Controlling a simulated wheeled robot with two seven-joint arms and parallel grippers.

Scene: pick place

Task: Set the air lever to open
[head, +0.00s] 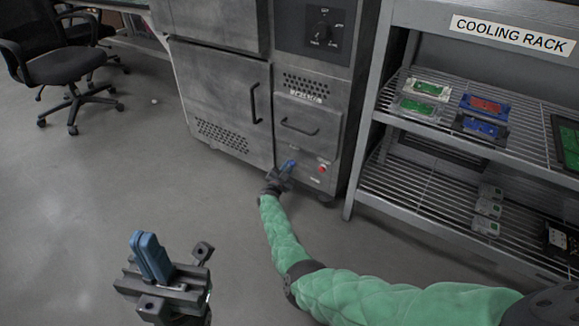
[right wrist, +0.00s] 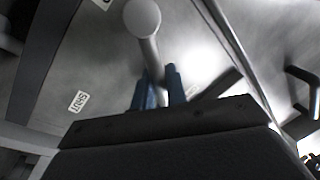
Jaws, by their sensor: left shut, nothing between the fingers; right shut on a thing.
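The air lever (right wrist: 146,30) is a pale rod with a round knob, seen close up in the right wrist view. A small label reading SHUT (right wrist: 78,101) is on the panel to its left. My right gripper (right wrist: 160,88) has its blue fingers closed on the rod below the knob. In the head view my right gripper (head: 287,168) is at the lower front of the grey machine (head: 225,90), and the lever is hidden there. My left gripper (head: 152,257) is shut and empty over the floor at the lower left.
A red button (head: 322,169) is on the machine just right of my right gripper. A door handle (head: 254,103) and a drawer handle (head: 298,128) are above. The cooling rack (head: 361,140) with boards stands to the right. Open floor (head: 130,170) and office chairs (head: 65,66) are left.

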